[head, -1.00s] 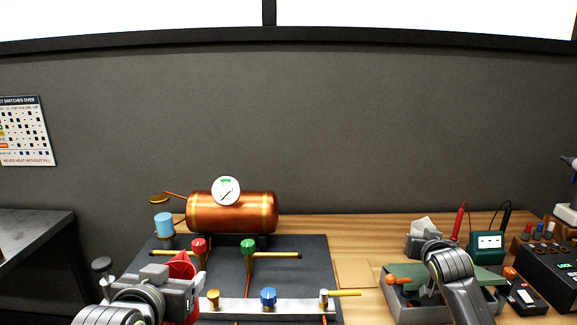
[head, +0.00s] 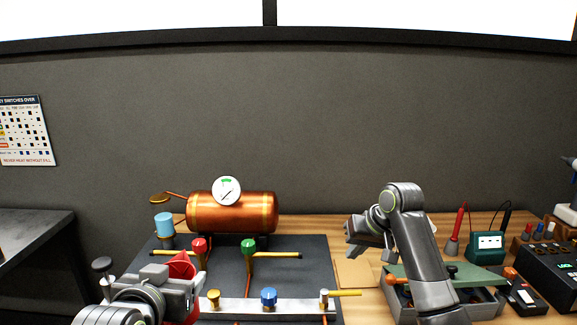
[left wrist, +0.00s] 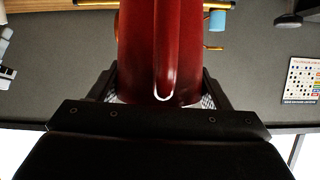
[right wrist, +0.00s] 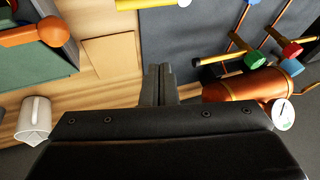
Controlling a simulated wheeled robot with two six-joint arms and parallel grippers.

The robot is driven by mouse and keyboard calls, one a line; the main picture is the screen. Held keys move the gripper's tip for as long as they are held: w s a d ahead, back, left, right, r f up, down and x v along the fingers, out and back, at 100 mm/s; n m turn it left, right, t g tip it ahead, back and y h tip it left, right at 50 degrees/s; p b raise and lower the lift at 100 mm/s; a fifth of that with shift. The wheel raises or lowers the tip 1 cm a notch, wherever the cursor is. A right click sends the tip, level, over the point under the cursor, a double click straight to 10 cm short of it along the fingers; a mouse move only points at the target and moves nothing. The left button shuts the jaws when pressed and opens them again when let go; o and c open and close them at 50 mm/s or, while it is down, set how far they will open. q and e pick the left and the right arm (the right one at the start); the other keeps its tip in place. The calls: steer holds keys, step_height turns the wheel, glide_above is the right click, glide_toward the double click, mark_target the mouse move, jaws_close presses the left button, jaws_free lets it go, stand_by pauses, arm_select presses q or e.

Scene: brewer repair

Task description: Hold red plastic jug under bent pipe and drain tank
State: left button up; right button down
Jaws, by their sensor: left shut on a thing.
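The red plastic jug (head: 181,266) is at the lower left of the head view, partly hidden by my left gripper (head: 192,286). The left wrist view shows the jug (left wrist: 140,45) close up, between the fingers, which are shut on it. The copper tank (head: 232,213) with a round white gauge (head: 227,190) lies behind the dark mat. Thin copper pipes run down from it past the valves; I cannot tell which is the bent pipe. My right gripper (head: 356,236) is right of the mat; in the right wrist view its fingers (right wrist: 158,84) are together and empty.
Red (head: 199,245), green (head: 248,247) and blue (head: 269,297) valve knobs stand on the mat, with yellow levers beside. A light blue cylinder (head: 164,223) stands left of the tank. A grey-green box (head: 488,278) and meters crowd the right. A white cup (right wrist: 34,116) shows in the right wrist view.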

step_height(320, 180, down, 4)
steer(key=shift+f, duration=0.25)
stand_by(2.0)
